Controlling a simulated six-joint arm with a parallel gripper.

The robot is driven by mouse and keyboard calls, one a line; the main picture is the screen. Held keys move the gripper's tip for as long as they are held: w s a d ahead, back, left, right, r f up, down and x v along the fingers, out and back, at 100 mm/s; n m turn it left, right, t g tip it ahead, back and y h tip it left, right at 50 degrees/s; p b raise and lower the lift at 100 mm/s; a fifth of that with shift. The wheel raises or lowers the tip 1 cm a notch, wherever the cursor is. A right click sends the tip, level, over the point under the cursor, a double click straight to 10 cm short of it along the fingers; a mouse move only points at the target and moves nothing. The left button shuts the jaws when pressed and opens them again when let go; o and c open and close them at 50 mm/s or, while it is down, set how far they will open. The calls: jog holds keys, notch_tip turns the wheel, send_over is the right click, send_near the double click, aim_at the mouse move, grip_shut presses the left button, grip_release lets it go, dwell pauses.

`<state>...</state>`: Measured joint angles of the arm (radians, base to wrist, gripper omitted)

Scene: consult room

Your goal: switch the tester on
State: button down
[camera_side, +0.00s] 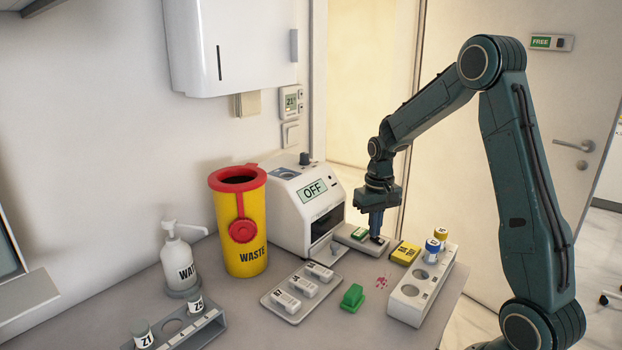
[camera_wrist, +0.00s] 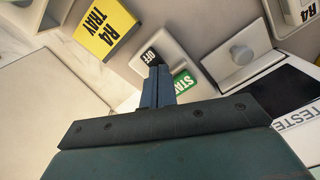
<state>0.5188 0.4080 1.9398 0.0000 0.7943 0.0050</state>
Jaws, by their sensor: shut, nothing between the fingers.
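The tester (camera_side: 282,212) is a white box at the centre of the side view, and its display (camera_side: 312,191) reads OFF. My gripper (camera_side: 376,237) is shut and empty, pointing down over the panel's black switch end. In the wrist view, its fingertips (camera_wrist: 160,70) are right by the switch; I cannot tell whether they touch it.
A yellow block (camera_side: 405,254) and a white rack (camera_side: 420,290) with capped vials stand right of the panel. The yellow waste bin (camera_side: 239,225) stands left of the tester.

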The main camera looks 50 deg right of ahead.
jog(key=shift+f, duration=0.35)
jog(key=shift+r, duration=3.55)
jog(key=shift+r, duration=0.1)
jog(key=s+a+r+n+t, duration=0.1)
jog(key=s+a+r, duration=0.25)
jog(key=a, duration=0.25)
jog(key=s+a+r+n+t, duration=0.1)
jog(key=s+a+r+n, duration=0.15)
jog(key=a+r, duration=0.3)
jog(key=s+a+n+t, duration=0.2)
jog(key=s+a+t, duration=0.1)
jog(key=s+a, duration=0.6)
jog(key=shift+s+t, duration=0.3)
jog(key=shift+s, duration=1.35)
